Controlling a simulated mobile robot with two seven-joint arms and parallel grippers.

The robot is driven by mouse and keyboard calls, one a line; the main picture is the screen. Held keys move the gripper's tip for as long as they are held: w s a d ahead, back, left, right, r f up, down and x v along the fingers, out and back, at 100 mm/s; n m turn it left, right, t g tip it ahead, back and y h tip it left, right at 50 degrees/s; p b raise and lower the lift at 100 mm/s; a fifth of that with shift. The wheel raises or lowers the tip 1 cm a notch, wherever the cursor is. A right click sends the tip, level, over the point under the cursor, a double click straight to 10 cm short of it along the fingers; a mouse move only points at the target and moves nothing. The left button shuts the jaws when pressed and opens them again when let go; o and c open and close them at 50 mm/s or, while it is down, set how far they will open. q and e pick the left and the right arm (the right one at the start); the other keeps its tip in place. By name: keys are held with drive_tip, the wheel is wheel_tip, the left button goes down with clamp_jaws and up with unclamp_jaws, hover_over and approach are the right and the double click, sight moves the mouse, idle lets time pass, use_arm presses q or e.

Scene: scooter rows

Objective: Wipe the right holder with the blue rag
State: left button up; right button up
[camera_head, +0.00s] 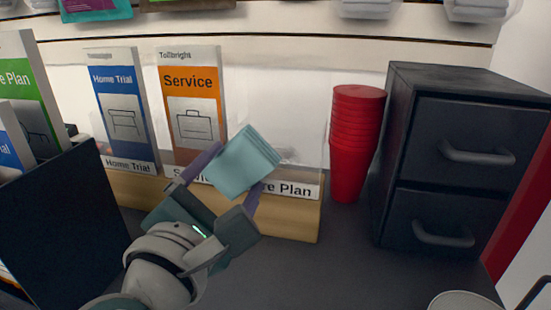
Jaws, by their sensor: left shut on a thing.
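My left gripper (230,178) reaches in from the lower left, shut on the folded light blue rag (248,155). The rag is held in front of the brochure rack, overlapping the left part of the right holder (300,148). Whether it touches the holder cannot be told. The right holder has a clear front, no brochure shows in it, and its label, partly hidden, reads "re Plan". The middle holder has an orange Service brochure (187,84), and the left one a blue Home Trial brochure (113,82). My right gripper is not in view.
A stack of red cups (355,135) stands just right of the rack, beside a dark two-drawer cabinet (465,125). A dark panel (60,230) and more brochures (22,85) stand at the left. The dark counter (340,270) is clear in front of the cups.

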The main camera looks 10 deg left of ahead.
use_arm(q)
drive_tip(key=shift+w, duration=1.05)
drive_tip(key=shift+d, duration=0.15)
